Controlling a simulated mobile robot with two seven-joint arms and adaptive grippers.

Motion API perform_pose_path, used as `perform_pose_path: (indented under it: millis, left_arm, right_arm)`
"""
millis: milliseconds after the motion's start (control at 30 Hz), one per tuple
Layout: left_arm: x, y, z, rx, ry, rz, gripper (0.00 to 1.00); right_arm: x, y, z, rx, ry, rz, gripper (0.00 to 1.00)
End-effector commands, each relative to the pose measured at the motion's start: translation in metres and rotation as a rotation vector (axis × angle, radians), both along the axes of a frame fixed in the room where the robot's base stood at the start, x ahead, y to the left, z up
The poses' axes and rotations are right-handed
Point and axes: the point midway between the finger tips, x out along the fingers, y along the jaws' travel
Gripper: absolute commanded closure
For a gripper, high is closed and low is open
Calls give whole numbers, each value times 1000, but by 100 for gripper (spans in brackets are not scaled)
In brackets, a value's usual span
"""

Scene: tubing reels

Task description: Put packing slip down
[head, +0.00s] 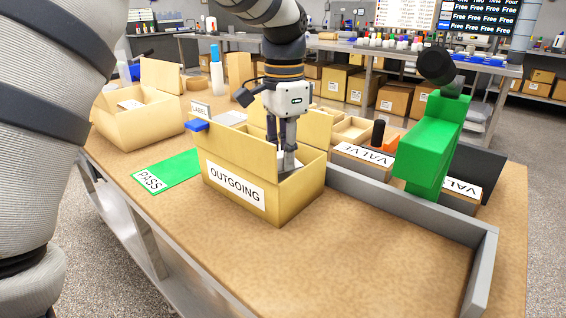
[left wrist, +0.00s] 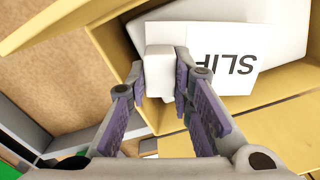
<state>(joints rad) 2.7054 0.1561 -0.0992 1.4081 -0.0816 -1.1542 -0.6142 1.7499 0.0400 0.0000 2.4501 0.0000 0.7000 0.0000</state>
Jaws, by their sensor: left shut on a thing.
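The packing slip (left wrist: 232,60) is a white sheet with the word SLIP, upside down in the left wrist view, inside the outgoing box. It has a white block-shaped tab (left wrist: 159,70) at one end. My left gripper (head: 287,162) reaches down into the open outgoing box (head: 236,187), and its fingers are shut on that tab. A white padded item lies beside and under the slip in the box; I cannot tell whether the slip rests on it. In the head view the box front and the gripper hide most of the slip. My right gripper is not in view.
A green PASS mat (head: 168,174) lies left of the box. Another open carton (head: 135,118) stands behind the mat. Valve-labelled bins (head: 362,154) and a green stand (head: 428,145) are on the right. A grey-rimmed tray area (head: 400,235) at front right is empty.

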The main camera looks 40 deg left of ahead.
Motion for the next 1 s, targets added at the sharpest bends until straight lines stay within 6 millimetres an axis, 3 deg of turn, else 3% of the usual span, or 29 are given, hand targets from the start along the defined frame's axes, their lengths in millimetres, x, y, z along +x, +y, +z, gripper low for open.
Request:
perform_pose_path:
  millis: [133,433,467,500,767,867,1000]
  left_arm:
    - [0,0,-22,0,0,0,96]
    - [0,0,-25,0,-1,0,96]
    - [0,0,-25,1,0,0,77]
    - [0,0,-25,1,0,0,71]
    - [0,0,-25,0,-1,0,71]
    - [1,0,-17,1,-3,0,71]
    - [2,0,17,2,-5,-1,71]
  right_arm:
    - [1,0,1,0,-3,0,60]
    - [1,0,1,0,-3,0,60]
    - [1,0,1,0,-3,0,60]
    - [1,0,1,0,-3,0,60]
    - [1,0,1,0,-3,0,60]
    - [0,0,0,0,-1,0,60]
    - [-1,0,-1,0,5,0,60]
